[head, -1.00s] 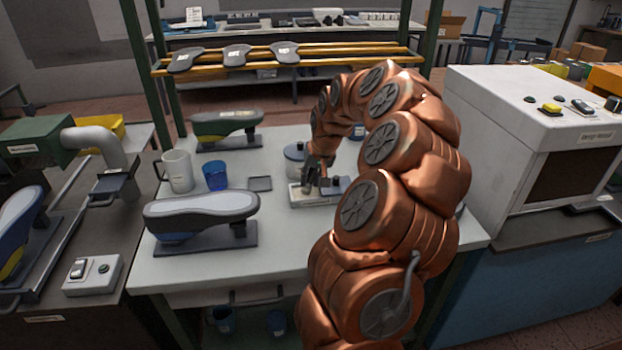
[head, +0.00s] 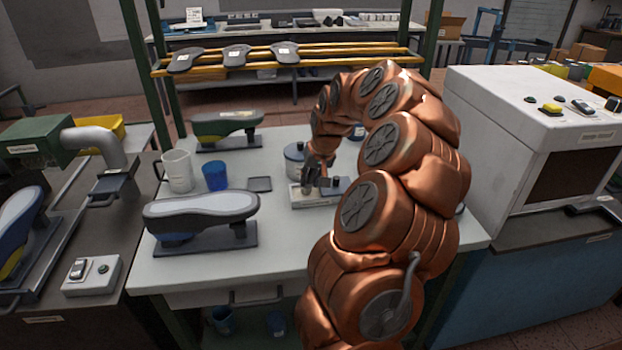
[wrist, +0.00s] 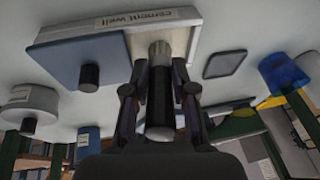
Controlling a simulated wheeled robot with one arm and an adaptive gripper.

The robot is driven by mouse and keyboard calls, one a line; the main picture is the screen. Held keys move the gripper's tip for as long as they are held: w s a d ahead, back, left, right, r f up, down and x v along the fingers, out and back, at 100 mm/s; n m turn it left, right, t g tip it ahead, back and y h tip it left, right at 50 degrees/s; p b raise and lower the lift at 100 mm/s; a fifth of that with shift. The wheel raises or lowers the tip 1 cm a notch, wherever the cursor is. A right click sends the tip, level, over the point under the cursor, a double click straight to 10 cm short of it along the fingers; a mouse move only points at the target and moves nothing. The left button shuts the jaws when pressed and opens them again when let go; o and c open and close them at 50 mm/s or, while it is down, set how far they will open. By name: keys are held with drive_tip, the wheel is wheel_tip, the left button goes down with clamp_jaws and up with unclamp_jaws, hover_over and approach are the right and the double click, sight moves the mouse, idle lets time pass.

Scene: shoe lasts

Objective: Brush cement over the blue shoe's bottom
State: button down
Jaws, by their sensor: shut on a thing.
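The grey-blue shoe (head: 185,222) sits bottom up on a dark stand at the table's front left, its pale sole (head: 205,203) facing up. My gripper (head: 315,178) is right of it, over the cement well (head: 310,202). In the wrist view my gripper (wrist: 160,92) is shut on the dark handle of a brush (wrist: 160,110). The brush's pale head (wrist: 160,48) is at the open part of the labelled cement well (wrist: 115,28); how deep it sits I cannot tell. A blue-grey lid (wrist: 60,65) with a black knob covers the other part.
A green-and-yellow shoe (head: 222,127) is behind. A lidded pot (head: 294,155) is near my gripper. A white oven-like box (head: 540,120) bounds the right.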

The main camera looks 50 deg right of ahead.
drive_tip(key=shift+r+p, duration=0.35)
drive_tip(key=shift+r, duration=3.1)
drive_tip(key=shift+r, duration=0.1)
